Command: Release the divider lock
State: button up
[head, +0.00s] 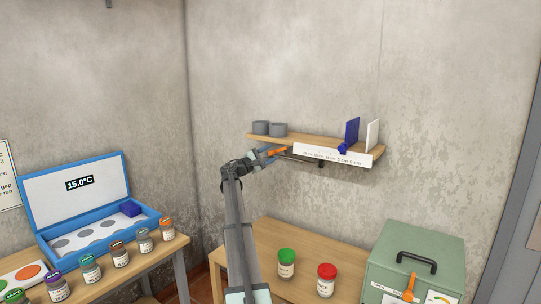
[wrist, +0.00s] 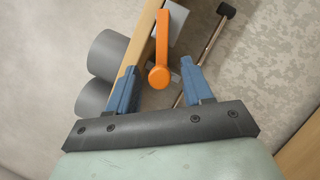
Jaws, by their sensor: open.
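An orange lever (head: 277,150) sits at the front edge of the wall shelf, left of its white scale strip. In the wrist view the lever (wrist: 162,40) has a round end and lies between my open blue fingers (wrist: 160,70), with visible gaps either side. My gripper (head: 264,153) reaches up to the lever from the left in the head view. A blue divider (head: 352,131) stands upright on the shelf, with a blue piece (head: 343,149) at its front foot. A white panel (head: 373,134) stands to its right.
Two grey cups (head: 270,129) stand on the shelf (head: 310,141) near my gripper; they also show in the wrist view (wrist: 108,55). A dark rod (wrist: 208,45) runs beside the lever. Below are jars (head: 286,263), a green box (head: 420,253) and an open blue case (head: 75,191).

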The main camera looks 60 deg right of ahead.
jog(key=shift+s+d+r, duration=0.1)
jog(key=shift+s+d, duration=0.05)
jog(key=shift+d, duration=0.25)
grip_shut()
dwell(0.4)
